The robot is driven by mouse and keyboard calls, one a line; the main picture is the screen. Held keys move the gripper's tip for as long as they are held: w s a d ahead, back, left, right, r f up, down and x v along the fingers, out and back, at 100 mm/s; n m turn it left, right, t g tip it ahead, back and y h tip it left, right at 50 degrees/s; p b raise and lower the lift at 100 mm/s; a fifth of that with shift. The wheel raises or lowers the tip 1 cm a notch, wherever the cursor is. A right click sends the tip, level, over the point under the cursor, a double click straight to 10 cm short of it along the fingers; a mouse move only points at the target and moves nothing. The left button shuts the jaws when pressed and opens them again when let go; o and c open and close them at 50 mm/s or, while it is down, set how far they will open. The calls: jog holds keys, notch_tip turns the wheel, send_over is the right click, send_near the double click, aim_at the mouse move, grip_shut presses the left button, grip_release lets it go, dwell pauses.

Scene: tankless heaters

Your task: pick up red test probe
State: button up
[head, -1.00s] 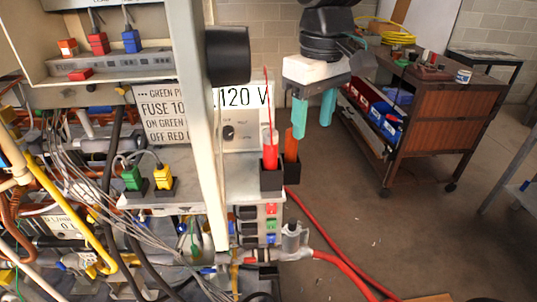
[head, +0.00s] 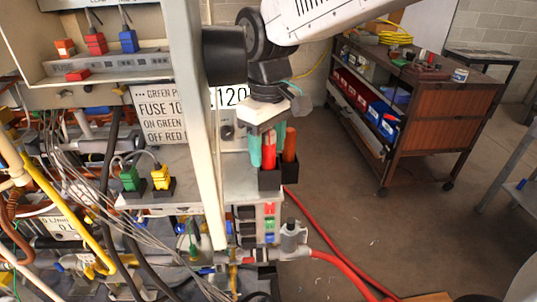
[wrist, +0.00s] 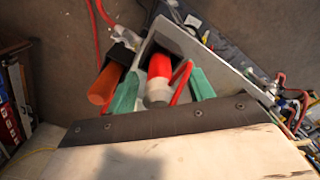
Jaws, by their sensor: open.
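The red test probe (head: 269,152) stands upright in a black holder (head: 269,181) at the right end of the grey shelf. My gripper (head: 267,148) is over it with teal fingers pointing down, one on each side of the probe. In the wrist view my gripper (wrist: 163,93) is open, and the red probe (wrist: 159,68) with a white part lies between the fingers, a red lead beside it. I cannot tell whether a finger touches it. The probe's lower end is hidden in the holder.
An orange-handled probe (head: 290,145) stands in another black holder just right of my fingers. A white upright post (head: 203,150) and the 120 V panel (head: 233,105) are close on the left. A brown tool cart (head: 430,110) stands behind right; the floor between is mostly clear.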

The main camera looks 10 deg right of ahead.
grip_shut()
notch_tip(320, 180, up, 10)
jog(key=shift+r, duration=0.1)
jog(key=c, duration=0.6)
grip_release()
jog(key=shift+c, duration=1.4)
jog(key=shift+d, duration=0.1)
